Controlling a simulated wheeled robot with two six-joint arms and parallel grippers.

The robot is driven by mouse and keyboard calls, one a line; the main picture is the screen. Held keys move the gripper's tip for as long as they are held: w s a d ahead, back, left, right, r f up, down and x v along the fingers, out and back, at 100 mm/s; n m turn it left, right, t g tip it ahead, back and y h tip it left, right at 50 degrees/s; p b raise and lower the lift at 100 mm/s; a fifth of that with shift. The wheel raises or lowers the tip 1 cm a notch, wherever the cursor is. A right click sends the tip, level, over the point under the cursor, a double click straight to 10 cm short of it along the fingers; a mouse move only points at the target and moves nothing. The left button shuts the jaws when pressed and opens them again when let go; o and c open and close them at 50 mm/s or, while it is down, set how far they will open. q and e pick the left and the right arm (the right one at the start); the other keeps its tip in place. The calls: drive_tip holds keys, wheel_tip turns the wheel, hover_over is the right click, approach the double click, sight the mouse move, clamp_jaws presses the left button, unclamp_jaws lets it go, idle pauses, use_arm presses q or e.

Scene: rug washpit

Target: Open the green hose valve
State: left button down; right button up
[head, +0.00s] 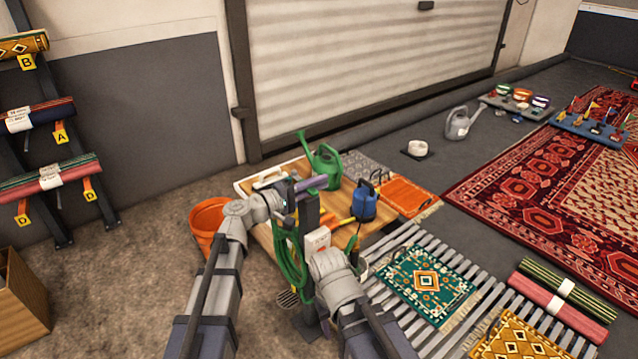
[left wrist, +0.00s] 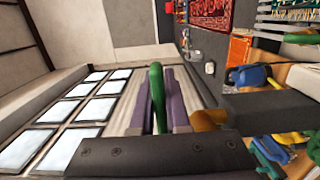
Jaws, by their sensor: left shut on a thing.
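The green valve lever (left wrist: 157,92) shows in the left wrist view as a rounded green bar. It lies between the two purple fingers of my left gripper (left wrist: 164,105), which is shut on it. In the head view my left gripper (head: 313,183) is at the top of a dark post (head: 309,213); the lever cannot be made out there. A green hose (head: 289,262) hangs coiled on the post below. My right forearm reaches in low beside the post, but its fingers are hidden.
A wooden table (head: 262,236) behind the post holds a green watering can (head: 327,166) and a blue pump-like container (head: 364,203). An orange bucket (head: 207,221) stands left. A slatted rack (head: 400,322) with small rugs is at right. Floor at left is mostly clear.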

sight(307, 190)
use_arm(q)
drive_tip(key=shift+s+a+m+g+h, duration=0.45)
drive_tip(key=shift+m+g, duration=0.5)
drive_tip(key=shift+g, duration=0.4)
drive_tip(key=shift+s+a+m+g+h, duration=0.5)
drive_tip(key=shift+m+g, duration=0.4)
drive_tip(key=shift+g, duration=0.5)
drive_tip(key=shift+s+a+m+g+h, duration=0.35)
drive_tip(key=shift+m+g+h, duration=0.2)
drive_tip(key=shift+m+g, duration=0.6)
drive_tip(key=shift+g, duration=0.4)
drive_tip(key=c, duration=0.9)
unclamp_jaws()
drive_tip(key=shift+a, duration=0.15)
drive_tip(key=a, duration=0.7)
drive_tip(key=shift+s+a, duration=0.25)
drive_tip(key=shift+a, duration=0.05)
